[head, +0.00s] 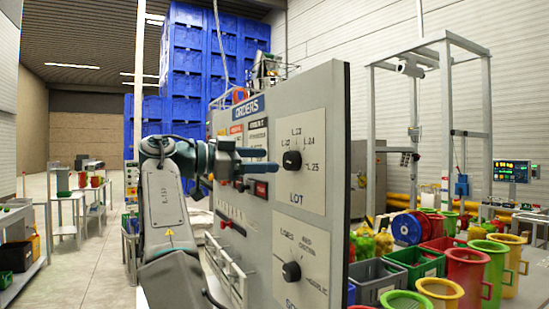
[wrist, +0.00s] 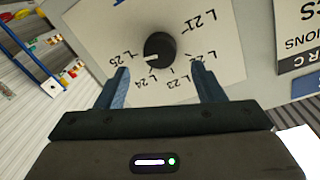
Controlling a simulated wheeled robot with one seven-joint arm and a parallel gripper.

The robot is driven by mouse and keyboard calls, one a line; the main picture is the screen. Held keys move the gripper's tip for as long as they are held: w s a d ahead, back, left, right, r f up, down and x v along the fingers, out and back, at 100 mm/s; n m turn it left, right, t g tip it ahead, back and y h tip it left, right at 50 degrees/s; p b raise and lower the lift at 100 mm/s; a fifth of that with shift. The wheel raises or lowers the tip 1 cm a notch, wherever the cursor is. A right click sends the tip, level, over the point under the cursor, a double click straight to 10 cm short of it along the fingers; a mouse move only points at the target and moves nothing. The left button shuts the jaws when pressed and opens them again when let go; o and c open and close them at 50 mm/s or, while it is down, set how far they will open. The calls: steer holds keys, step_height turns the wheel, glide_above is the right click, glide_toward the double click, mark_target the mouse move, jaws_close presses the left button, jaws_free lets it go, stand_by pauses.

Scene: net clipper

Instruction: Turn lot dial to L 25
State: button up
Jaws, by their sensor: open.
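The lot dial (head: 292,160) is a round black knob on a white plate marked LOT (head: 297,197), on the upper part of a grey panel. In the wrist view the dial (wrist: 160,50) appears upside down, ringed by labels L 21 to L 25. A pale mark on the knob lies on the side facing L 25 there; in the head view its direction is too small to tell. My gripper (head: 271,160) is open and empty just left of the dial in the head view. In the wrist view its blue fingers (wrist: 159,70) are spread wider than the knob, seemingly short of it.
Below is a second black dial (head: 291,271) on another white plate. Crates (head: 415,262) and coloured buckets (head: 467,279) stand to the right. Open floor lies at the far left.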

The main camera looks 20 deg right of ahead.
steer(key=a+p, duration=0.2)
steer(key=a, duration=0.7)
steer(key=shift+w+a+p, duration=0.15)
steer(key=shift+a+p, duration=0.1)
steer(key=shift+p, duration=0.1)
steer(key=shift+r, duration=0.1)
